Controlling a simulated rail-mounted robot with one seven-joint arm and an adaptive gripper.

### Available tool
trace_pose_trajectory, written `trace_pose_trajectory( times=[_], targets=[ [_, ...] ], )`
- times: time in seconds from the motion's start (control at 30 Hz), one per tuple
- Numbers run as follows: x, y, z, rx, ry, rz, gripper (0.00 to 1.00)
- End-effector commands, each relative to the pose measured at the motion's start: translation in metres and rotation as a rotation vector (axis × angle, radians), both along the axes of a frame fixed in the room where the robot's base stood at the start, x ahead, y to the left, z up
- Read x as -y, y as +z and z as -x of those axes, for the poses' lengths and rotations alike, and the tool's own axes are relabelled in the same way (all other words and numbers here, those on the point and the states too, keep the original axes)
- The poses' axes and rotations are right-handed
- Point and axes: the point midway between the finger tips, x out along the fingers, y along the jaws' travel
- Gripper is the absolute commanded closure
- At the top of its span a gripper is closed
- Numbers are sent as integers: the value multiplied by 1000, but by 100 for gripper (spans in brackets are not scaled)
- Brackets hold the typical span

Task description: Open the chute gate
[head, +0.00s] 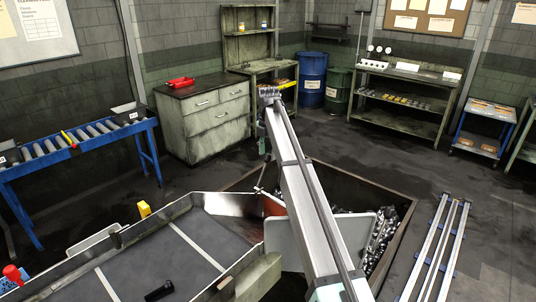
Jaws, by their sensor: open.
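A grey metal chute tray (190,246) with raised sides runs from the lower left toward the middle of the head view. A pale plate with rounded corners (283,243) stands near the chute's end, partly hidden by a long light beam (300,183). I cannot tell whether this plate is the gate, or how the gate stands. I cannot make out my gripper.
A blue roller conveyor (75,147) stands at left beside a drawer cabinet (206,120). A blue drum (312,78) and a shelf bench (403,100) stand at the back. Long metal rails (440,245) lie at right. The floor between the bin and back bench is clear.

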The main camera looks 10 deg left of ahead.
Motion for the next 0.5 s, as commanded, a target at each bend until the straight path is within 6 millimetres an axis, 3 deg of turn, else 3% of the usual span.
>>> trace_pose_trajectory(
  times=[0.2,0.5],
  targets=[
    [0,-18,0,0,0,0,47],
    [0,-22,0,1,0,-1,47]
  ],
)
